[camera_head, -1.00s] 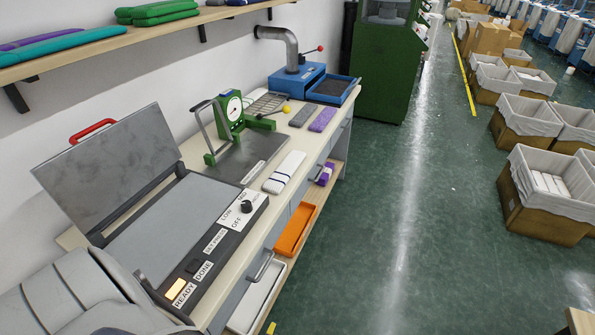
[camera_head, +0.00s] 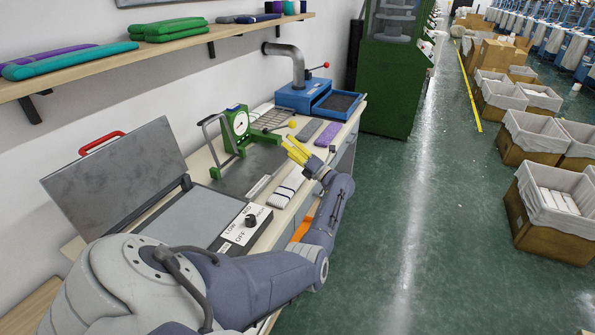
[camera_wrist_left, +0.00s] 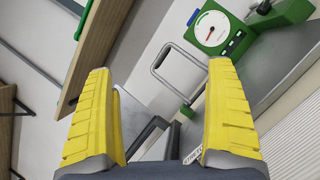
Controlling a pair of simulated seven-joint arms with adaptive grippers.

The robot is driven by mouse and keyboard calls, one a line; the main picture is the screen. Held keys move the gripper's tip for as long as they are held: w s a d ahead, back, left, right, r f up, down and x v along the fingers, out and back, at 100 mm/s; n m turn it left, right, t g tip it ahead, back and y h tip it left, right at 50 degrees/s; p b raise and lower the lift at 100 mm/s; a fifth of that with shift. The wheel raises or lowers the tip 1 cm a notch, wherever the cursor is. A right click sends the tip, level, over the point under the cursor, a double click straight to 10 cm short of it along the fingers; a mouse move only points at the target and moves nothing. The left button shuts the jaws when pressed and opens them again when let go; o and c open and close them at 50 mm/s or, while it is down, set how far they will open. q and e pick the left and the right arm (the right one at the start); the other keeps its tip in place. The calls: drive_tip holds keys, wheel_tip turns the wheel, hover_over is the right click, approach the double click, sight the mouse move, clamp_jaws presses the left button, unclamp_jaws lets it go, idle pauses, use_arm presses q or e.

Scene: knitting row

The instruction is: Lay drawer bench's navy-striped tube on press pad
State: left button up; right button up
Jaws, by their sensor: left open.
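The navy-striped tube (camera_head: 287,187), a flat white knit with dark bands, lies on the bench top (camera_head: 262,207) in the head view, partly behind my arm. My right gripper is out of view.
A green dial gauge stand (camera_head: 236,128) stands behind the tube; it also shows in the left wrist view (camera_wrist_left: 212,30). Grey (camera_head: 304,131) and purple (camera_head: 328,134) tubes lie farther along. A wall shelf (camera_head: 160,50) overhangs the bench.

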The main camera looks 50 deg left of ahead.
use_arm(q)
drive_tip(key=s+a+r+n+g+h, duration=0.2)
drive_tip(key=s+a+n+g+h, duration=0.35)
drive_tip(key=n, duration=0.75)
drive_tip(key=n+t+h, duration=0.9)
drive_tip(key=n+h, duration=0.7)
drive_tip(key=n, duration=0.3)
hover_over(288, 186)
drive_tip(key=shift+g, duration=0.25)
wheel_tip(288, 186, down, 12)
drive_tip(key=shift+d+f, duration=0.15)
drive_tip(key=shift+s+a+f, duration=0.1)
drive_tip(key=shift+f, duration=1.2)
drive_tip(key=shift+a+f, duration=0.1)
drive_tip(key=shift+f, duration=1.15)
